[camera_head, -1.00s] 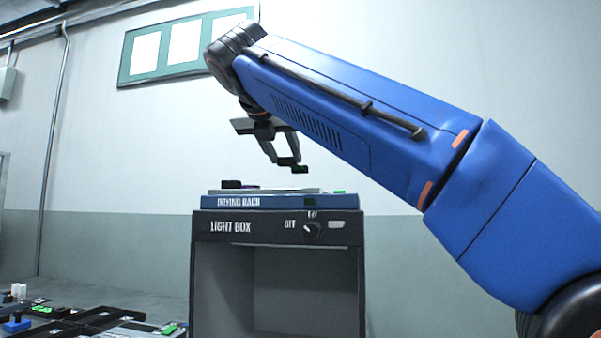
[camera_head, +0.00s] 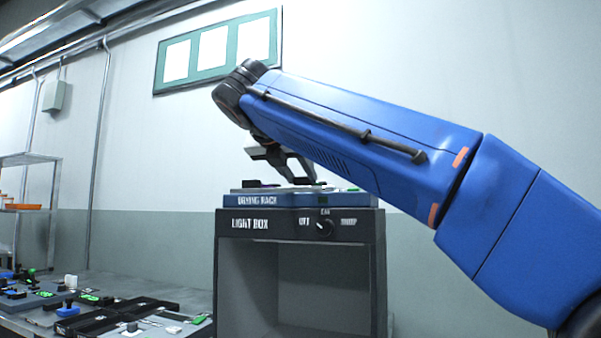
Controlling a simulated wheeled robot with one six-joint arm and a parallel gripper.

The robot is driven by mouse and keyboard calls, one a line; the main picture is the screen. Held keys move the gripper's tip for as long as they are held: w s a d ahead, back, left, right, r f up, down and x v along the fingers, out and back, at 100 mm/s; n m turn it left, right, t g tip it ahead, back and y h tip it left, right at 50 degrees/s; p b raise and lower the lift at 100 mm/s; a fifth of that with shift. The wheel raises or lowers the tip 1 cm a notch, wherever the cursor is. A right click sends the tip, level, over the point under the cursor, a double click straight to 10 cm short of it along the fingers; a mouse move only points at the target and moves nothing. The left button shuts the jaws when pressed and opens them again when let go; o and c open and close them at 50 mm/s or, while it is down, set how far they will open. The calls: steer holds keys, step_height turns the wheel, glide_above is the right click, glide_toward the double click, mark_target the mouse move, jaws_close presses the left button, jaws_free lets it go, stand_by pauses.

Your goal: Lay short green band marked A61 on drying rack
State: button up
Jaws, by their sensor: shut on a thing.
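The drying rack (camera_head: 258,200) is a blue-grey flat unit with its name on the front edge, lying on top of the light box. My gripper (camera_head: 304,181) points down just above the rack's top, right of its middle. Whether the piece touches the rack cannot be told from this low angle.
The light box (camera_head: 228,260) stands under the rack with an open front and a knob. A black item (camera_head: 262,184) and a small green one (camera_head: 352,190) are on the rack. A bench at lower left holds black trays (camera_head: 95,325) and several small items.

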steer(key=shift+f, duration=0.1)
steer(key=o, duration=1.1)
steer(key=shift+o, duration=0.2)
steer(key=shift+r, duration=0.2)
steer(key=v, duration=1.2)
steer(key=shift+r, duration=0.2)
